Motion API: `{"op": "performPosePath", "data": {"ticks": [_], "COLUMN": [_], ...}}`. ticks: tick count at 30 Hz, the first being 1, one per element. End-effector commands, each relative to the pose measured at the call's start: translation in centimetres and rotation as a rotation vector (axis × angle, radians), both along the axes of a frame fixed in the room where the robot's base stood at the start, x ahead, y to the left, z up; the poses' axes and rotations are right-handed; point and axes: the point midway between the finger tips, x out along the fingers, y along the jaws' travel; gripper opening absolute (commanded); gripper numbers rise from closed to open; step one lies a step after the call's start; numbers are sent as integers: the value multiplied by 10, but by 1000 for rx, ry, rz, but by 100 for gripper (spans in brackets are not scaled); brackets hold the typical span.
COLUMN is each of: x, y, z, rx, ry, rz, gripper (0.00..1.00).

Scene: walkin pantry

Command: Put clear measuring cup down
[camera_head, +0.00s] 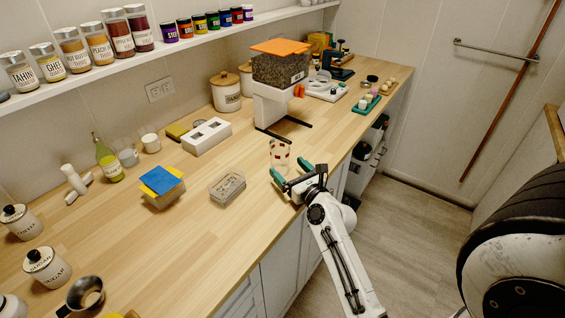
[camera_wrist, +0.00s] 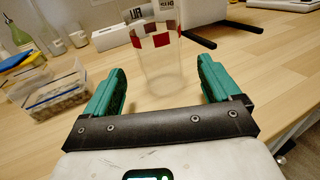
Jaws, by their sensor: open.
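The clear measuring cup (camera_head: 280,154) has red marks and stands upright on the wooden counter (camera_head: 232,226). In the wrist view the clear cup (camera_wrist: 160,62) is just ahead of my gripper, between the lines of its two green fingers. My gripper (camera_head: 289,174) is open beside the cup on its near side, low over the counter near the front edge. In the wrist view the fingers (camera_wrist: 160,82) are spread wide and look apart from the cup. Whether the cup's base touches the counter fully is hard to tell, but it looks at rest.
A blue-topped stack (camera_head: 161,184), a green bottle (camera_head: 108,162) and canisters stand further left. Counter around the cup is clear.

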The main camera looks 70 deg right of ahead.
Motion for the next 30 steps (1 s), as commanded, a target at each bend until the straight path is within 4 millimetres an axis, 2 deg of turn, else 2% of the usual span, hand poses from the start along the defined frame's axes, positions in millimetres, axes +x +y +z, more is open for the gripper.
{"op": "performPosePath", "data": {"ticks": [1,6,12,30], "x": [-10,-34,-49,-52], "y": [7,24,35,38], "z": [-1,-1,-1,1], "rx": [1,0,0,-1], "ry": [2,1,0,-1], "rz": [-1,-1,-1,0], "gripper": [90,90,90,90]}}
